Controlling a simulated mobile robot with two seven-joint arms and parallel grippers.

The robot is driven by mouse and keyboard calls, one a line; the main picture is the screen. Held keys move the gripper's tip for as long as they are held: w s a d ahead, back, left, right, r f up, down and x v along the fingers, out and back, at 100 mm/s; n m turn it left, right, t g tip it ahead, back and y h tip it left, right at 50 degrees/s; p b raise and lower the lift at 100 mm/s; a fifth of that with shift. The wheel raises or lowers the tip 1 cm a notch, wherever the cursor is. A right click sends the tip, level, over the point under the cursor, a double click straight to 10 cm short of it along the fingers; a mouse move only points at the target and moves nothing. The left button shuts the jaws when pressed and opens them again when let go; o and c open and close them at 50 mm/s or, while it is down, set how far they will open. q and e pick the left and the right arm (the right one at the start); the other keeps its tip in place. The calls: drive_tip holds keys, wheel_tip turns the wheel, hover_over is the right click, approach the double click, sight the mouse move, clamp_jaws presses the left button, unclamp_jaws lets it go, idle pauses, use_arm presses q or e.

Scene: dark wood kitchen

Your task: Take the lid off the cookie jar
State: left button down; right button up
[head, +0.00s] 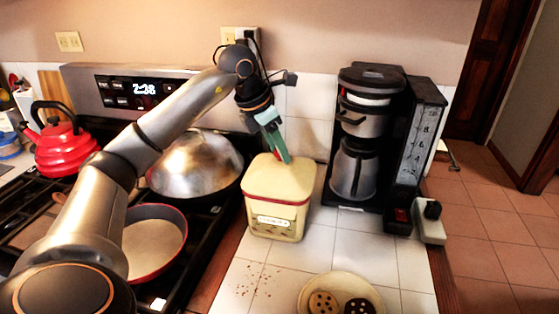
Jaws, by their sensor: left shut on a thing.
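The cookie jar (272,226) is a square cream container with a label on its front, standing on the white tiled counter. Its cream lid (268,181) with a red edge sits on top, and I see no clear gap between lid and jar. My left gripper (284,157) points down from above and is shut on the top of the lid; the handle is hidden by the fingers. My right gripper is not in view.
A black coffee maker (369,130) stands close to the right of the jar. A plate (341,281) with two cookies is in front. The stove with a domed wok (194,164), a red-rimmed pan (152,242) and a red kettle (62,146) is left. Crumbs lie on the tiles.

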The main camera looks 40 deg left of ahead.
use_arm(q)
drive_tip(key=shift+r, duration=0.2)
drive_tip(key=shift+r, duration=0.25)
wheel_tip(320, 180, up, 2)
drive_tip(key=shift+r+p, duration=0.2)
drive_tip(key=shift+p, duration=0.1)
drive_tip(key=s+d+r+p, duration=0.1)
drive_tip(key=s+d+r, duration=0.7)
drive_tip(key=s, duration=0.3)
drive_tip(key=shift+s+d+r, duration=0.15)
drive_tip(key=shift+d+r, duration=0.05)
drive_tip(key=shift+r, duration=0.6)
